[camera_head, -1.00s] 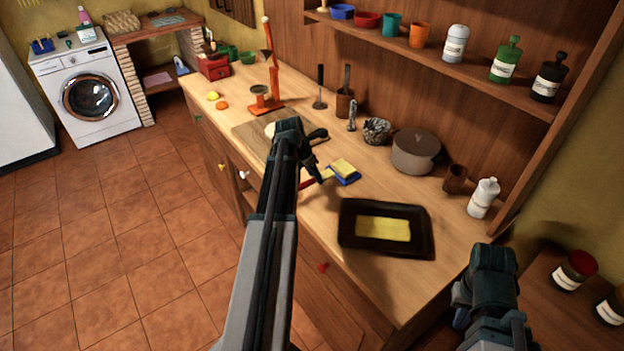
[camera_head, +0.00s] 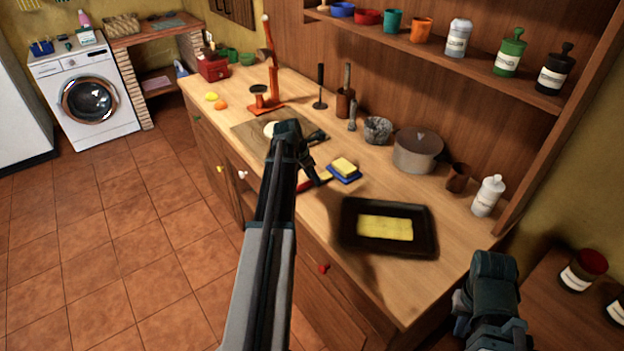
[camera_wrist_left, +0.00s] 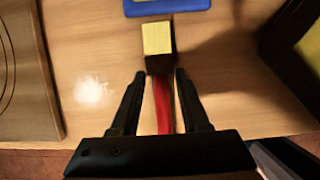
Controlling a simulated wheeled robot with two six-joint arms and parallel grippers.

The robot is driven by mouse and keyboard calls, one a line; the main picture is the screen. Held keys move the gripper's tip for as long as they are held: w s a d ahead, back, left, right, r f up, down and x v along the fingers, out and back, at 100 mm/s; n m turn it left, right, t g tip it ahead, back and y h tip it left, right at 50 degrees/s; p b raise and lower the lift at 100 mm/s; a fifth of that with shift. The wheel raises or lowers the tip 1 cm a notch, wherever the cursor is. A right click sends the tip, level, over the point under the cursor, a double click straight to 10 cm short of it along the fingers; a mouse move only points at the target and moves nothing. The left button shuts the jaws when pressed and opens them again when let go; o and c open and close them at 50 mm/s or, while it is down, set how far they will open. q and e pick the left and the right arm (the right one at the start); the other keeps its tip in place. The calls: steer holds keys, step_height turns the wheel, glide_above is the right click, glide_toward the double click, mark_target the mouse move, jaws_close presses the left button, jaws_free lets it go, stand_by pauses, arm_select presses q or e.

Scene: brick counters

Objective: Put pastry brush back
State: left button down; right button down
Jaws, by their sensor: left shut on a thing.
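The pastry brush has a red handle and a pale yellow, block-like bristle end. In the left wrist view the brush (camera_wrist_left: 157,47) points away from me, its red handle between my left gripper's fingers (camera_wrist_left: 160,78). In the head view the red handle of the brush (camera_head: 313,184) shows beside my left gripper (camera_head: 312,172), near the counter's front edge. My left gripper is shut on the brush; whether the brush touches the counter is unclear. My right gripper (camera_head: 488,318) is at the lower right, away from the brush, and its fingers are not clearly visible.
A yellow sponge on a blue dish (camera_head: 345,171) lies just beyond the brush. A black tray (camera_head: 350,238) with a yellow sheet is to the right. A cutting board (camera_head: 250,131), a holder with a utensil (camera_head: 345,105) and a lidded pot (camera_head: 417,152) stand on the counter.

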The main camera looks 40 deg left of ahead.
mark_target(301, 185)
arm_select(q)
steer(key=shift+f, duration=0.2)
steer(key=shift+c, duration=1.9)
jaws_free()
steer(key=shift+r, duration=0.1)
steer(key=p+v, duration=1.1)
steer(key=v, duration=0.1)
steer(key=shift+r, duration=0.15)
